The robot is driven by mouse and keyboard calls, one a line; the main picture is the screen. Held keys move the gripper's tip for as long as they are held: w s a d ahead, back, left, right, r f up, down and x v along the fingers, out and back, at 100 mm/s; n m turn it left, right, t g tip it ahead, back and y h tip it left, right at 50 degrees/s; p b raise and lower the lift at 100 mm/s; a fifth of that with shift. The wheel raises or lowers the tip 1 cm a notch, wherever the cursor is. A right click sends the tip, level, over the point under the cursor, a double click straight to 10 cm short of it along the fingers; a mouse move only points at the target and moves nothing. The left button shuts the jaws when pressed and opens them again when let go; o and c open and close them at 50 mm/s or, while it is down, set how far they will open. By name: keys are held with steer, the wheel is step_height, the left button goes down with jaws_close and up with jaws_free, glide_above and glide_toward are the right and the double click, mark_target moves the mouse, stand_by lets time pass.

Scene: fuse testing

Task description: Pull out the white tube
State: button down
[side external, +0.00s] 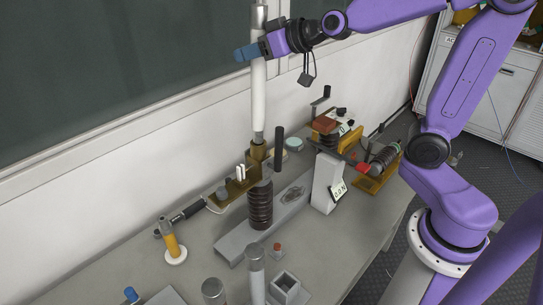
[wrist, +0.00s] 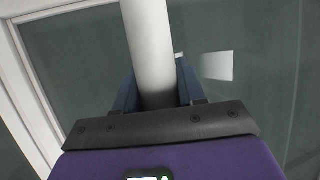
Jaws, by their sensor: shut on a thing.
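The white tube (side external: 259,100) stands upright in the side view, with metal ends at top and bottom. Its lower end is at the brass holder (side external: 257,152) above the dark ribbed insulator (side external: 260,205); I cannot tell whether it is still seated there. My gripper (side external: 250,52) is shut around the tube near its upper end, coming from the right. In the wrist view the tube (wrist: 149,45) runs up between the blue fingers of my gripper (wrist: 157,92). The part of the tube behind the gripper body is hidden.
A grey box with a "2.0 N" display (side external: 328,183) stands right of the insulator. Several metal cylinders and a small square holder (side external: 285,284) are at the front. A wall and dark window lie close behind the tube.

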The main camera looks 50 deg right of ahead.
steer(key=shift+r, duration=1.7)
